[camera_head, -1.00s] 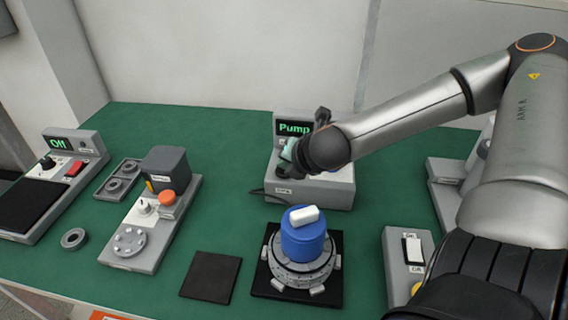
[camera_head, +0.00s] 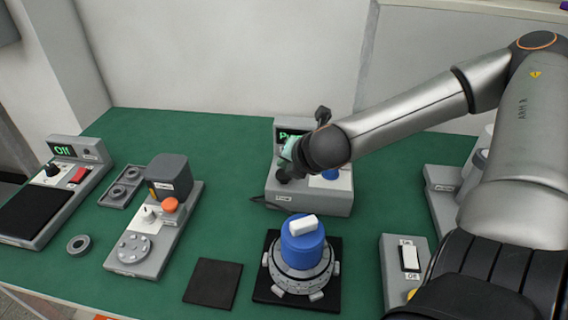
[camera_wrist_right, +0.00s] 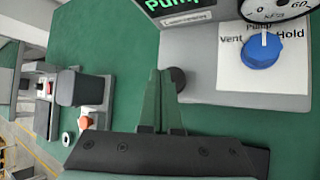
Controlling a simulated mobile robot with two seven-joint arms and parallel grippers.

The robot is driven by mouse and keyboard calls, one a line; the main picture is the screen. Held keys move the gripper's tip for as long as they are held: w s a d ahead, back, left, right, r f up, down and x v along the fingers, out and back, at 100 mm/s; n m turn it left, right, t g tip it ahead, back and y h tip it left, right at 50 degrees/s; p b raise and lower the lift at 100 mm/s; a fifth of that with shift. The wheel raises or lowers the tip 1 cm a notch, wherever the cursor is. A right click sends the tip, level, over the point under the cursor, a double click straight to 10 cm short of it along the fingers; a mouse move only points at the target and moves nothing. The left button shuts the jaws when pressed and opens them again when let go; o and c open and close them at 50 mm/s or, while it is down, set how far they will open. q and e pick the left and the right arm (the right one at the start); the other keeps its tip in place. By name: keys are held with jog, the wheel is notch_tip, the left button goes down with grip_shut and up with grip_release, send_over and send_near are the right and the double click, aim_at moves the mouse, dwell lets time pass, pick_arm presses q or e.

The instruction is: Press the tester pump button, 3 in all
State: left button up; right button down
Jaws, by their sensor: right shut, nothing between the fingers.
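The tester (camera_head: 308,200) is a grey box at the back middle of the green table, with a lit green "Pump" display (camera_head: 284,137) partly covered by my arm. A dark round button (camera_wrist_right: 178,78) is on its grey top; it also shows in the head view (camera_head: 284,176). A blue knob (camera_wrist_right: 262,51) points between "Vent" and "Hold", below a partly seen gauge (camera_wrist_right: 278,8). My right gripper (camera_wrist_right: 163,82) is shut and empty, its green fingertips just beside the button in the wrist view. Contact cannot be told. It is over the tester in the head view (camera_head: 289,150). My left gripper is not in view.
A hub motor (camera_head: 303,255) with a blue top and white block sits on a black mat in front of the tester. A switch box (camera_head: 405,262) is at right. Left are an "Off" unit (camera_head: 45,195) and a grey fixture with an orange button (camera_head: 171,204).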

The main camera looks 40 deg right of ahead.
aim_at(285, 176)
jog(key=shift+r, duration=0.1)
notch_tip(285, 176, up, 5)
jog(key=p, duration=0.4)
jog(key=shift+p, duration=0.4)
dwell(2.2)
